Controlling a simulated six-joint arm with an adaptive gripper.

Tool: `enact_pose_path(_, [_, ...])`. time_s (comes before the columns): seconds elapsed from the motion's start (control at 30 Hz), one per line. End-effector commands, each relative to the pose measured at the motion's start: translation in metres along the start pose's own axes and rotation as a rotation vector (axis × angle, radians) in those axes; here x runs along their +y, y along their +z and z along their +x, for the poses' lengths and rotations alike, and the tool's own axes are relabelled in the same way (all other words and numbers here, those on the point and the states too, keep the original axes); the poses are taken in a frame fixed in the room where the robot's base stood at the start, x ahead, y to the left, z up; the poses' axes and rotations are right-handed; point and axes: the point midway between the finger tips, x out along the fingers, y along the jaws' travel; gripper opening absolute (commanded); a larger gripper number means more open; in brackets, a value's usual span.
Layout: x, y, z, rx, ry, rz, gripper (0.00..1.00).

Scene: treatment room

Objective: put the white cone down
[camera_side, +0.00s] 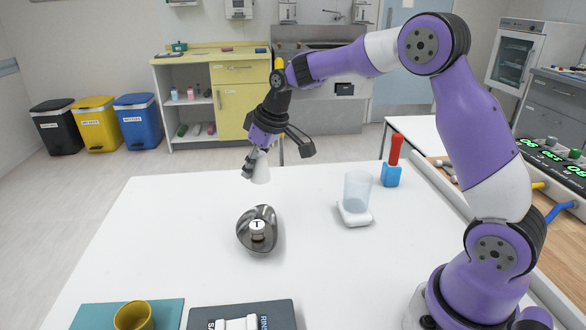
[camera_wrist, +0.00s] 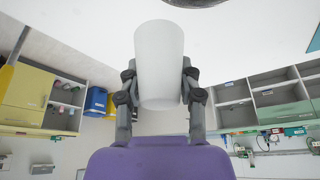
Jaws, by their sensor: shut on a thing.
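The white cone (camera_side: 261,170) is held in my gripper (camera_side: 254,174) above the far part of the white table (camera_side: 150,215). In the wrist view the white cone (camera_wrist: 159,65) sits between the two fingers of my gripper (camera_wrist: 159,88), which are shut on it from both sides. In the side view the cone is partly covered by a finger. It appears clear of the table top, though the exact gap is hard to tell.
A dark metal dish (camera_side: 247,243) holds a white piece marked T (camera_side: 257,229). A clear cup (camera_side: 357,188) stands on a white base (camera_side: 354,216), near a red-handled blue block (camera_side: 391,174). A yellow cup (camera_side: 133,316) and a dark tray (camera_side: 277,312) are in front. The table's left part is clear.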

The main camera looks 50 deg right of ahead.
Motion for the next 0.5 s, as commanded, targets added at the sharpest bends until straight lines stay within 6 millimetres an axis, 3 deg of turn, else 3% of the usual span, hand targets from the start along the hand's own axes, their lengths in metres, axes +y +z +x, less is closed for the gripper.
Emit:
enact_pose_path(0.17, [-0.032,-0.007,-0.007,-0.001,-0.005,-0.012,0.23])
enact_pose_path(0.27, [-0.068,-0.012,-0.006,-0.006,-0.014,-0.033,0.23])
enact_pose_path(0.5, [-0.196,-0.006,-0.009,-0.013,-0.037,-0.098,0.23])
